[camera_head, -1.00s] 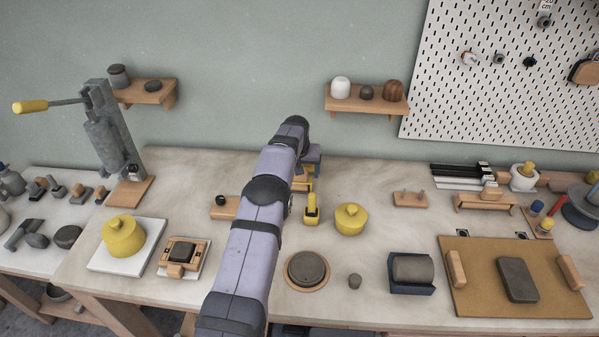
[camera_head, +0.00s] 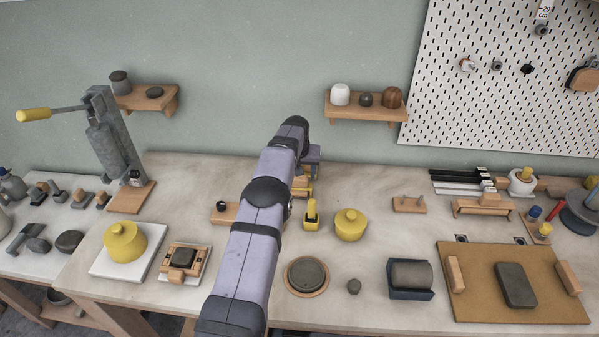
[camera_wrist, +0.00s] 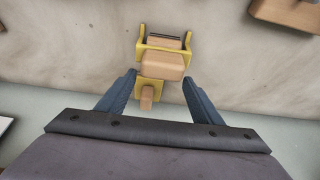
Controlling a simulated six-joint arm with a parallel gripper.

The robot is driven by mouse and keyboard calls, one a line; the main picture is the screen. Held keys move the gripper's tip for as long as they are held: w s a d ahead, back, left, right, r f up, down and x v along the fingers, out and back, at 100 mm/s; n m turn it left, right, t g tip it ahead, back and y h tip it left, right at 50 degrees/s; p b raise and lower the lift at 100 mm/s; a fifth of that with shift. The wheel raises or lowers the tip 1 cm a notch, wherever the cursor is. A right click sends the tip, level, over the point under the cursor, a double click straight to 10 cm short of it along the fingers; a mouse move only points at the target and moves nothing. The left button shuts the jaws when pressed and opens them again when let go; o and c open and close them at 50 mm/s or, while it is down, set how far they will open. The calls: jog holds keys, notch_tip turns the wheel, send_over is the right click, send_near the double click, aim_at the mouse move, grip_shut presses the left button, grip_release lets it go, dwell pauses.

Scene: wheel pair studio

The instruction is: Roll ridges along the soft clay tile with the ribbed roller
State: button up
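The soft clay tile (camera_head: 516,285) is a dark grey slab lying flat on a tan board at the right. What looks like the ribbed roller (camera_wrist: 162,64), with a wooden block and a dark end, sits in a yellow stand in the wrist view. Its ribs are too small to make out. In the head view my arm partly covers that spot near a yellow-and-wood piece (camera_head: 303,187). My gripper (camera_wrist: 160,78) is open and empty, its two blue-grey fingers on either side of the stand's lower part. I cannot tell the height between them.
Wooden side strips (camera_head: 455,274) flank the tile on the board. A grey cylinder lies in a dark blue cradle (camera_head: 411,293). A yellow lidded pot (camera_head: 350,226) and a yellow holder (camera_head: 311,222) stand near my arm. A round dark disc (camera_head: 306,272) lies at the front.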

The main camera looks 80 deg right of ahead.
jog(key=c, duration=1)
jog(key=shift+r, duration=0.15)
jog(key=shift+r+p, duration=2.15)
jog(key=shift+r, duration=0.8)
jog(key=shift+w, duration=0.1)
jog(key=shift+w+a+r+m, duration=0.1)
jog(key=shift+w+a+m, duration=0.25)
jog(key=shift+a+m, duration=0.1)
jog(key=w+a+r+m+g+y+b, duration=0.1)
jog(key=w+a+m+y+b, duration=0.1)
jog(key=a+m, duration=0.6)
jog(key=w+a+r+m+g+y+b, duration=0.1)
jog(key=a+m, duration=0.8)
jog(key=a, duration=1.4)
jog(key=shift+w+r+g+y+b, duration=0.45)
jog(key=shift+w+y, duration=0.25)
jog(key=shift+w, duration=0.4)
